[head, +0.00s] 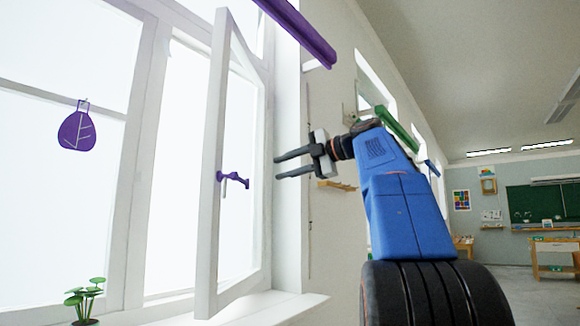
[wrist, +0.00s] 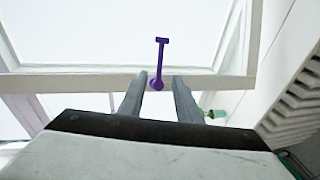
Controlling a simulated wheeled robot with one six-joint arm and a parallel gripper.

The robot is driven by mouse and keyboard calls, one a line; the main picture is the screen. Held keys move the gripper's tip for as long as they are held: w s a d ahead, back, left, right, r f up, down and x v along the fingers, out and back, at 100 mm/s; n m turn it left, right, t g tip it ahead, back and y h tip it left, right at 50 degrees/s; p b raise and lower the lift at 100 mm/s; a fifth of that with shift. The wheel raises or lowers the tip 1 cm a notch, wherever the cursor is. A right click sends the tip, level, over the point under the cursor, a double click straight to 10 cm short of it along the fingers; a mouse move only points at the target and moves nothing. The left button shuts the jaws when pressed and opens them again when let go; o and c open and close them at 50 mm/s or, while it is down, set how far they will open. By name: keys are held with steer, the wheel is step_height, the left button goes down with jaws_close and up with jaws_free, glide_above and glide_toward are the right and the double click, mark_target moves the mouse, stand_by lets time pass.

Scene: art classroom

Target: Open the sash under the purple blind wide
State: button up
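The white-framed sash (head: 212,170) stands partly open, swung into the room below the rolled purple blind (head: 300,30). Its purple handle (head: 232,178) is on the free edge side of the frame. In the wrist view the sash frame (wrist: 95,82) crosses the picture, and the purple handle (wrist: 161,62) appears in line with the gap between my fingers. My gripper (head: 276,167) is open and empty. In the head view its fingertips point left toward the handle, with a visible gap between them. The wrist view also shows both fingers of my gripper (wrist: 159,77).
A windowsill (head: 285,306) runs below the sash. A small wooden shelf (head: 338,186) is on the wall behind my gripper. Open floor (head: 530,290) lies to the right.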

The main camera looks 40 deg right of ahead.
steer(key=shift+v, duration=0.85)
